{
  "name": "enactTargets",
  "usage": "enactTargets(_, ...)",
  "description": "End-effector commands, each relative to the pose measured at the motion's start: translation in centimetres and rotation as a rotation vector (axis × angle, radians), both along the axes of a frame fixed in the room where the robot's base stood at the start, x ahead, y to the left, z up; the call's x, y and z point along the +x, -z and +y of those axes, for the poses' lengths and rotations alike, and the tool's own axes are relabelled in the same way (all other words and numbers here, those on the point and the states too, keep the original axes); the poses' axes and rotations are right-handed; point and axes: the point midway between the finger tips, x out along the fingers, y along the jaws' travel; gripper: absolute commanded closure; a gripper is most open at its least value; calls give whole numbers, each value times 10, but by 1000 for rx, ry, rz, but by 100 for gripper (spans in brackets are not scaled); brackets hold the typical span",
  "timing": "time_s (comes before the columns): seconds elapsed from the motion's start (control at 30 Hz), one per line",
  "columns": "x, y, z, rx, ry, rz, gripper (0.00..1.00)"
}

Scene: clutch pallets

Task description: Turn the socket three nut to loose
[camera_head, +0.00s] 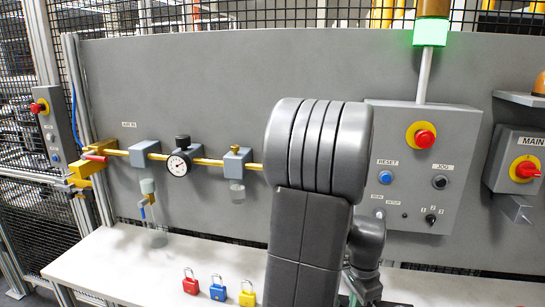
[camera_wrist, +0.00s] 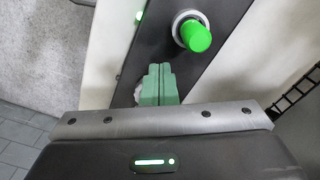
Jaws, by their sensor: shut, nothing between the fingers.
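I cannot make out a nut marked as socket three in either view. In the wrist view, my gripper (camera_wrist: 160,70) has its two green fingers pressed together and empty, over a dark panel (camera_wrist: 225,15). A bright green cylindrical knob or button (camera_wrist: 196,36) in a pale ring stands up from that panel, just beyond and right of the fingertips, apart from them. A pale round part (camera_wrist: 137,94) is mostly hidden behind the fingers.
A white bench (camera_head: 130,262) holds red (camera_head: 191,285), blue (camera_head: 218,291) and yellow (camera_head: 247,297) padlocks left of my arm. Behind is a grey board with a gauge (camera_head: 178,165), a brass air line and a control box (camera_head: 410,205). A small green light (camera_wrist: 139,16) glows on the panel.

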Motion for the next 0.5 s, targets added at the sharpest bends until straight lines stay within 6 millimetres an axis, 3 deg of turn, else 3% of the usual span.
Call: enactTargets(0.5,-14,0,-3,-1,1,0,100)
